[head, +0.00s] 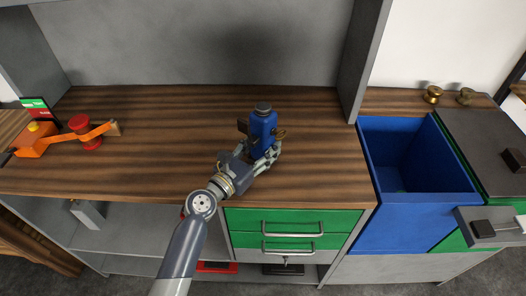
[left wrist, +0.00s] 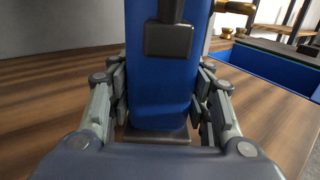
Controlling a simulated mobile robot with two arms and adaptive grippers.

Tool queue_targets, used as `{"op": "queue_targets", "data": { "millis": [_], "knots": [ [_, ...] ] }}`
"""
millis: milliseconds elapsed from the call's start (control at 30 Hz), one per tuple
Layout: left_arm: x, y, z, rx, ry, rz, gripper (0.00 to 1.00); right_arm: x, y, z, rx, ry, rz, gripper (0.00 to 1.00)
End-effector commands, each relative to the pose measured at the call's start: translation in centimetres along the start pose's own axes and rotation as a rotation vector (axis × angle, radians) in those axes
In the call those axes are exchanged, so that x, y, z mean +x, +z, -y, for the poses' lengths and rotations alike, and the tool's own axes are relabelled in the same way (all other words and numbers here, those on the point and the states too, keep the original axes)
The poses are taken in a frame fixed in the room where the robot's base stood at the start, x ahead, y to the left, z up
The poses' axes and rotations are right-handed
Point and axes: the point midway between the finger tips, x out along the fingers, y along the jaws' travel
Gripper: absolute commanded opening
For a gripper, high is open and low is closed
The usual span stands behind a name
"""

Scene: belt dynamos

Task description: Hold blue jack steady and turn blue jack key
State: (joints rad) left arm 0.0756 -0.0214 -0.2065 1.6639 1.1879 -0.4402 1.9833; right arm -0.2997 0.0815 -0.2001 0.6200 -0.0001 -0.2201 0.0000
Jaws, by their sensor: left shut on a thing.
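The blue jack (head: 262,128) stands upright on the wooden worktop, with a dark cap on top and a dark block on its left side. A brass-coloured key (head: 280,133) sticks out at its right side in the head view. My left gripper (head: 262,156) is shut on the blue jack's lower body. In the left wrist view the blue jack (left wrist: 163,85) fills the middle, with finger pads on both sides and a dark base below. My right gripper is not in view.
An orange device with a red wheel (head: 85,133) and a small screen (head: 37,105) stands at the left. A deep blue bin (head: 400,215) opens to the right. Brass weights (head: 433,94) stand behind it. Green drawers (head: 290,222) are below the worktop, which is mostly clear.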

Motion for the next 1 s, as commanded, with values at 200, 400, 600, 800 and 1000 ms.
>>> {"op": "queue_targets", "data": {
  "millis": [200, 400, 600, 800, 1000],
  "knots": [
    [0.34, 0.54, -0.24, 0.001, 0.002, 0.011, 0.0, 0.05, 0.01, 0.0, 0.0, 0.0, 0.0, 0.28],
    [0.33, 0.53, -0.23, 0.0, 0.002, 0.011, 0.0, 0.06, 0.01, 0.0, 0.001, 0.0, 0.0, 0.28],
    [0.31, 0.2, -0.22, 0.001, 0.002, 0.01, 0.0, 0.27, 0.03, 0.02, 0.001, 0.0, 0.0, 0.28],
    [0.28, -0.27, -0.21, -0.001, 0.002, 0.01, 0.0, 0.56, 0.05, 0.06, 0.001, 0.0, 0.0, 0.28],
    [0.28, -0.33, -0.21, 0.0, 0.002, 0.011, 0.0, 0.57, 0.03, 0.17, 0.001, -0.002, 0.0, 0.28]
  ]
}}
